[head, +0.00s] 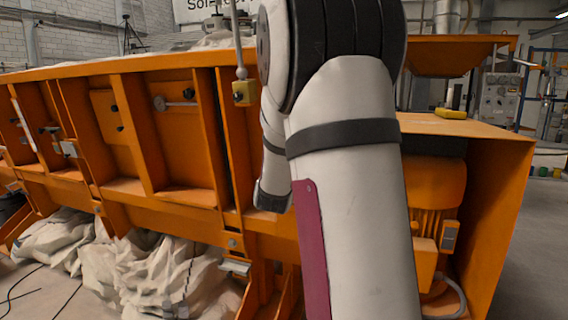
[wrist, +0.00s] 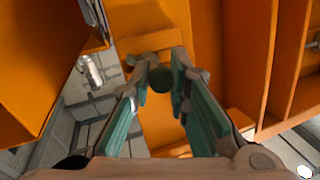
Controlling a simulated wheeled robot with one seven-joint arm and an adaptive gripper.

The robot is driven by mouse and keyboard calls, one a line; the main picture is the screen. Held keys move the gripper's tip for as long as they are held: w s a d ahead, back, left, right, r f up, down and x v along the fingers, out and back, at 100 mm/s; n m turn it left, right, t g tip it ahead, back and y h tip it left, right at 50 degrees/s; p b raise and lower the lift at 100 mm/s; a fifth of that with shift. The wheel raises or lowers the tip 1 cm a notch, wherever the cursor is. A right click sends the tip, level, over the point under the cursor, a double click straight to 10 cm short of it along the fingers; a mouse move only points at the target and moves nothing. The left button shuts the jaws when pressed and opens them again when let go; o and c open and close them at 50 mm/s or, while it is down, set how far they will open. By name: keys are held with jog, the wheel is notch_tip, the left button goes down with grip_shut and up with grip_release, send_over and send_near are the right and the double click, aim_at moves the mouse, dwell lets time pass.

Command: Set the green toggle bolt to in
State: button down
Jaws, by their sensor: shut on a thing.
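The green toggle bolt shows its round dark green end (wrist: 160,79) in the wrist view, at the far end of my fingers. My gripper (wrist: 158,90) has its green-padded fingers on either side of it and is shut on it. The bolt sits in front of an orange frame part; its shaft and its in or out position cannot be made out. In the head view my arm covers the middle of the picture, and neither the gripper nor the bolt can be seen there.
The orange sandbed frame (head: 135,190) runs across the head view, with ribs and open bays. White sacks (head: 150,275) lie below. Orange panels close in around my gripper in the wrist view.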

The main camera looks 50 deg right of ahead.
jog(key=shift+w+a+r, duration=0.15)
jog(key=shift+w+a, duration=0.2)
jog(key=shift+w, duration=0.1)
jog(key=c, duration=1.5)
grip_release()
jog(key=shift+d, duration=0.1)
jog(key=shift+s, duration=0.1)
jog(key=v, duration=1.2)
